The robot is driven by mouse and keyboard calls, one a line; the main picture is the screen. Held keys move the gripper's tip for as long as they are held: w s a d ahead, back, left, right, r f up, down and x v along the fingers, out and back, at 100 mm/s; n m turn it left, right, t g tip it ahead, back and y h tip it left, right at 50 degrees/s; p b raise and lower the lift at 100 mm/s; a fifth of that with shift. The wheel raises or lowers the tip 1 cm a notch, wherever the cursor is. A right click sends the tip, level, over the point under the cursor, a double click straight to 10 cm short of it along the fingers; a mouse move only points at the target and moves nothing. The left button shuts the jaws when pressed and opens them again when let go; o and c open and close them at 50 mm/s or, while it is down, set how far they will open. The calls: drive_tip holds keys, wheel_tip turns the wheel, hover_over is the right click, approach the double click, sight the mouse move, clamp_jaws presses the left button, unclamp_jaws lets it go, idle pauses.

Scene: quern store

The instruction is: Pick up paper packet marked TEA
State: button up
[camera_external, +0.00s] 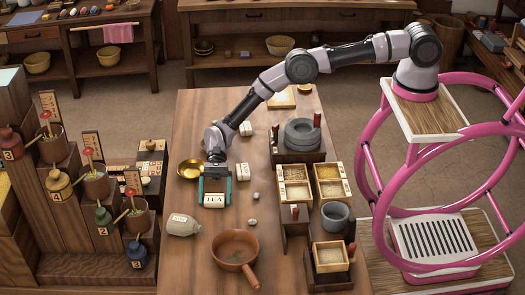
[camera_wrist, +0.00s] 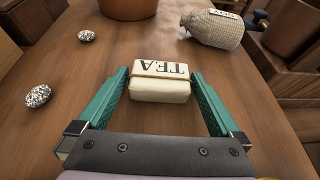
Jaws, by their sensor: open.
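The paper packet marked TEA (camera_wrist: 160,84) is a cream block with a brown band, lying on the wooden table. It also shows in the external view (camera_external: 214,200), at the end of my arm. My gripper (camera_wrist: 160,82) is open, with its two teal fingers on either side of the packet. A gap shows between each finger and the packet, wider on the right near the finger base. In the external view my gripper (camera_external: 214,190) is low over the table at the packet. Whether the fingertips touch the table cannot be told.
A sack (camera_wrist: 214,30) lies beyond the packet, and a brown pan (camera_external: 235,248) stands nearer the front edge. Foil-like lumps (camera_wrist: 38,95) lie left in the wrist view. A brass bowl (camera_external: 190,169) and other pale packets (camera_external: 243,171) are close to my gripper. Wooden trays (camera_external: 293,190) stand right.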

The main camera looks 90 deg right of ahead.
drive_tip(key=shift+c, duration=0.3)
drive_tip(key=c, duration=1)
drive_tip(key=shift+r, duration=0.1)
